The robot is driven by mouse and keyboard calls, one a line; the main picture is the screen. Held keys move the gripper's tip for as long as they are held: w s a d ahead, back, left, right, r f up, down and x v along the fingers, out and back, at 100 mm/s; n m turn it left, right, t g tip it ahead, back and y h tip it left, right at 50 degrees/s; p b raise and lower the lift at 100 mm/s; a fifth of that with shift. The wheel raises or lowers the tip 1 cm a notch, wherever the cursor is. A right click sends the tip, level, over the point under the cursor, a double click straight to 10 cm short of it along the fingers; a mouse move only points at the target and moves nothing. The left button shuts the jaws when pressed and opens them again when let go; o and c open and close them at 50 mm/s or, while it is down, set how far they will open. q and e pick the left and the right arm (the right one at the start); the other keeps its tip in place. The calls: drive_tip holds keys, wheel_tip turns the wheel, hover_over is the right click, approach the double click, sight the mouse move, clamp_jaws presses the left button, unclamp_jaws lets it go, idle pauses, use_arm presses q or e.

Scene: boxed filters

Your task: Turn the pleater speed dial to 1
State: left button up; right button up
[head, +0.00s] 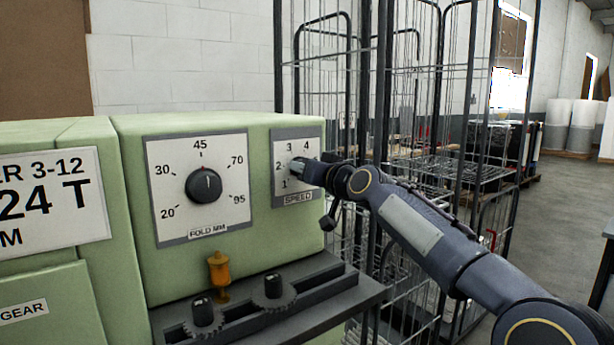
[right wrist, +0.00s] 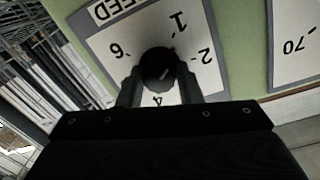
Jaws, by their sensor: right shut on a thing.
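The speed dial (right wrist: 157,66) is a small round black knob on a white plate (right wrist: 92,46) marked SPEED. The plate also shows in the head view (head: 312,145), at the right of the green machine's face. My right gripper (right wrist: 159,84) is shut on the dial, one finger on each side. In the head view the gripper (head: 303,170) covers most of the dial and some numbers. In the right wrist view, which is upside down, a small red mark at the dial's rim points between 1 and 2, nearer 1. My left gripper is out of view.
A larger FOLD MM dial (head: 203,186) sits left of the speed plate. Below are an orange fitting (head: 219,270) and a dark ledge (head: 330,292) with small black knobs. A wire cage trolley (head: 400,90) stands close behind my right arm.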

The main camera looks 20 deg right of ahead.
drive_tip(key=shift+n+b, duration=0.35)
drive_tip(key=shift+n, duration=0.55)
drive_tip(key=o, duration=1)
drive_tip(key=shift+b+v, duration=1.1)
drive_tip(key=shift+v, duration=2.75)
drive_tip(key=shift+a, duration=0.1)
